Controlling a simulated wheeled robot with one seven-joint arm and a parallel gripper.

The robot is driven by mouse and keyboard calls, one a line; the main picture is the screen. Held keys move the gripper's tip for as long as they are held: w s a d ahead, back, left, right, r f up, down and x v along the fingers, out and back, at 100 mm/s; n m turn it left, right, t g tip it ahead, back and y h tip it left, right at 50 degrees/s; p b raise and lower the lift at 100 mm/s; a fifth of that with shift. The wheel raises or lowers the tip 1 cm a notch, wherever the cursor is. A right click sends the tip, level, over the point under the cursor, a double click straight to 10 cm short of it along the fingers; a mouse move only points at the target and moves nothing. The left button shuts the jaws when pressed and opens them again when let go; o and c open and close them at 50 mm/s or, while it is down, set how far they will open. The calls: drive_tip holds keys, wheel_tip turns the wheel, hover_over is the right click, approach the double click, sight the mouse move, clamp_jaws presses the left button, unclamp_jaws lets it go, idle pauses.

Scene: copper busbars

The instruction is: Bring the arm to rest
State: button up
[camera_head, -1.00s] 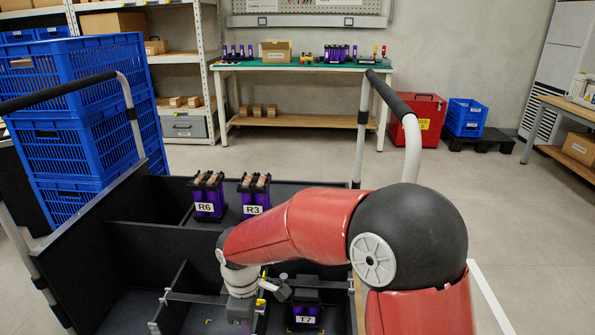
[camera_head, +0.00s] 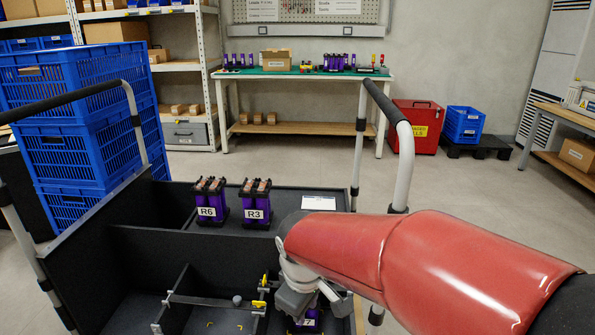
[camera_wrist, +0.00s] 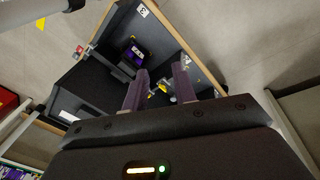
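My red arm (camera_head: 430,265) reaches in from the right over the black cart (camera_head: 135,250). In the head view the wrist hangs over the cart's front right compartment, and the fingertips cannot be made out. In the wrist view my gripper (camera_wrist: 159,84) has its two fingers apart with no object held between them. The purple modules with copper tops, R6 (camera_head: 210,203) and R3 (camera_head: 256,204), stand upright in the rear compartment. A third purple module (camera_head: 306,320) is partly hidden under my wrist. One module (camera_wrist: 136,56) also shows in the wrist view, beyond the fingers.
The cart has upright handles, the right one (camera_head: 404,165) close to my arm. A bracket with yellow clamps (camera_head: 262,292) lies beside my wrist. Stacked blue crates (camera_head: 85,130) stand at left. A workbench (camera_head: 305,75) and red box (camera_head: 417,125) stand behind. Open floor lies at right.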

drive_tip(key=s+d+r+m+t, duration=0.1)
drive_tip(key=s+d+r+m, duration=0.2)
drive_tip(key=s+d+m, duration=0.2)
drive_tip(key=s+d+r+m+t, duration=0.2)
drive_tip(key=s+d+r+m, duration=0.2)
drive_tip(key=s+d+m, duration=0.2)
drive_tip(key=s+d, duration=0.2)
drive_tip(key=d, duration=0.1)
drive_tip(key=shift+r+p, duration=0.15)
drive_tip(key=shift+p, duration=0.2)
drive_tip(key=shift+o, duration=0.3)
drive_tip(key=shift+s, duration=0.1)
